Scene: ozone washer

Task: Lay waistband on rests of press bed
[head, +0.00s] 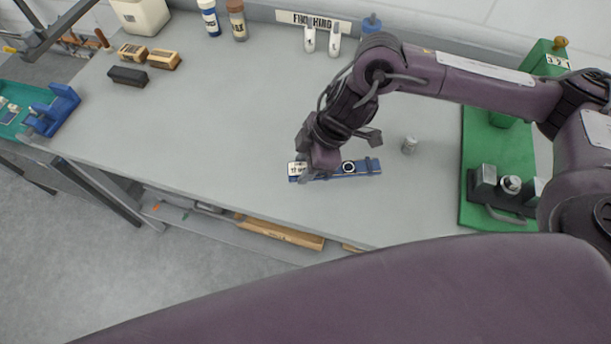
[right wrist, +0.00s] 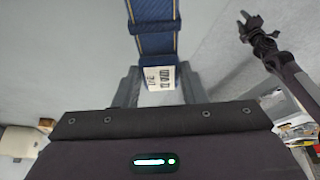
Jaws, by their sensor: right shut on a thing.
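The waistband, a blue strip (head: 365,167) with a dark ring-like mark and a white label at its left end, is held over the grey bench in the head view. My right gripper (head: 312,172) is shut on its labelled end. In the right wrist view the waistband (right wrist: 153,35) runs away from between the fingers, label towards the palm. I cannot tell whether its underside touches the bench. On the right a green base (head: 480,150) carries a dark fixture with upright blocks (head: 485,180); I cannot tell if this is the press bed. What looks like my left gripper (right wrist: 258,32) shows small in the wrist view.
Brushes (head: 133,53), bottles (head: 237,20) and white containers (head: 335,40) stand towards the back. A blue fixture (head: 55,110) sits at the far left. The bench's left middle is clear.

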